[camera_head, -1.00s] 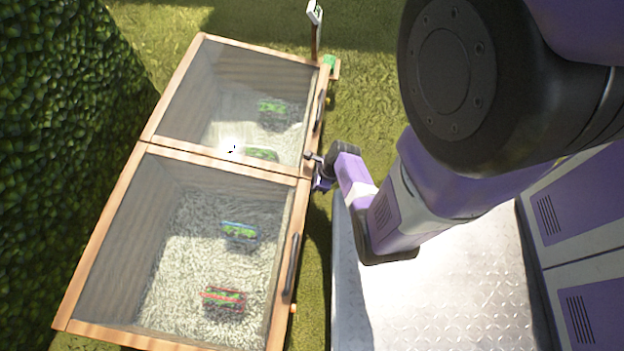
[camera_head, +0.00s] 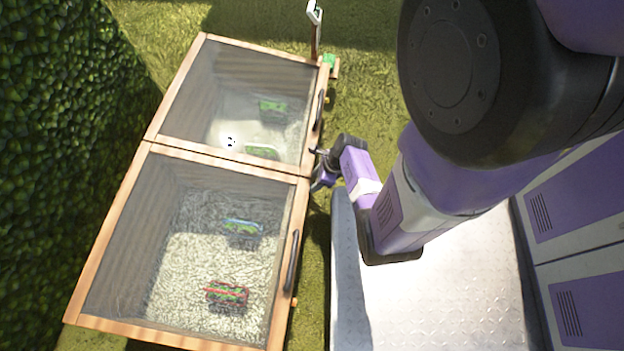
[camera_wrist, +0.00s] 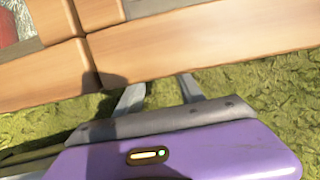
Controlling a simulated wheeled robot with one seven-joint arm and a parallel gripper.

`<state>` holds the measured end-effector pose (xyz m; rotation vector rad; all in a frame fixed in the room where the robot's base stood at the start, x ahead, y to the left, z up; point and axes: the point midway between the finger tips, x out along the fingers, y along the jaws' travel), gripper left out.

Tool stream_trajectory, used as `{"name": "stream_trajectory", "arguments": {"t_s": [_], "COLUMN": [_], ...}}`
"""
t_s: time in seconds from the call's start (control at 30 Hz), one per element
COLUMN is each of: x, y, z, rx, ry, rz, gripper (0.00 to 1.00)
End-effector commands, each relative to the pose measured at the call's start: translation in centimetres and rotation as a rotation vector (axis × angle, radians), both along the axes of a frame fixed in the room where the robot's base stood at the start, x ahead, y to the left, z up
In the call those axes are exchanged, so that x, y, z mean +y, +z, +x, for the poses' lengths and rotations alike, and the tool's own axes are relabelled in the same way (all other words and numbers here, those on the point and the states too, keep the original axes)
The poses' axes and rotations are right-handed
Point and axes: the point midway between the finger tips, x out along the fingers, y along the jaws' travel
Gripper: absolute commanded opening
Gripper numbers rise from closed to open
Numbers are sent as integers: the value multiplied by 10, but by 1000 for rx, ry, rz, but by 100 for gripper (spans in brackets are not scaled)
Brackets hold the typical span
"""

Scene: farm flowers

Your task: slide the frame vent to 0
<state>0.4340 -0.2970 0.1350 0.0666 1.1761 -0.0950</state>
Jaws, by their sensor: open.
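The wooden cold frame (camera_head: 110,245) fills the left half of the head view, with two glazed lids side by side. I cannot make out which part is its vent. My gripper (camera_head: 318,165) is at the frame's right-hand side, near the joint between the two lids. In the wrist view my gripper (camera_wrist: 161,84) has its two grey fingers apart, with nothing seen between them. The fingertips reach to the lower edge of a wooden rail (camera_wrist: 200,45) of the frame; I cannot tell whether they touch it. A dark shadow falls across the rail.
Each lid has a dark handle, one near (camera_head: 292,262) and one far (camera_head: 318,110). Several small planted things lie on pale gravel under the glass. A hedge (camera_head: 60,130) stands at left. A small post (camera_head: 315,30) stands behind the frame. Grass (camera_head: 365,85) surrounds it.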

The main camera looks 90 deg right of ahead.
Motion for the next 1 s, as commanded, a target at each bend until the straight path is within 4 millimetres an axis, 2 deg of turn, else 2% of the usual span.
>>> {"name": "stream_trajectory", "arguments": {"t_s": [0.03,0.23,1.0], "x": [1,2,2], "y": [13,30,32], "z": [-3,-12,-13], "rx": [0,0,0], "ry": [0,0,0], "rz": [0,1,1], "gripper": [46,46,46]}}
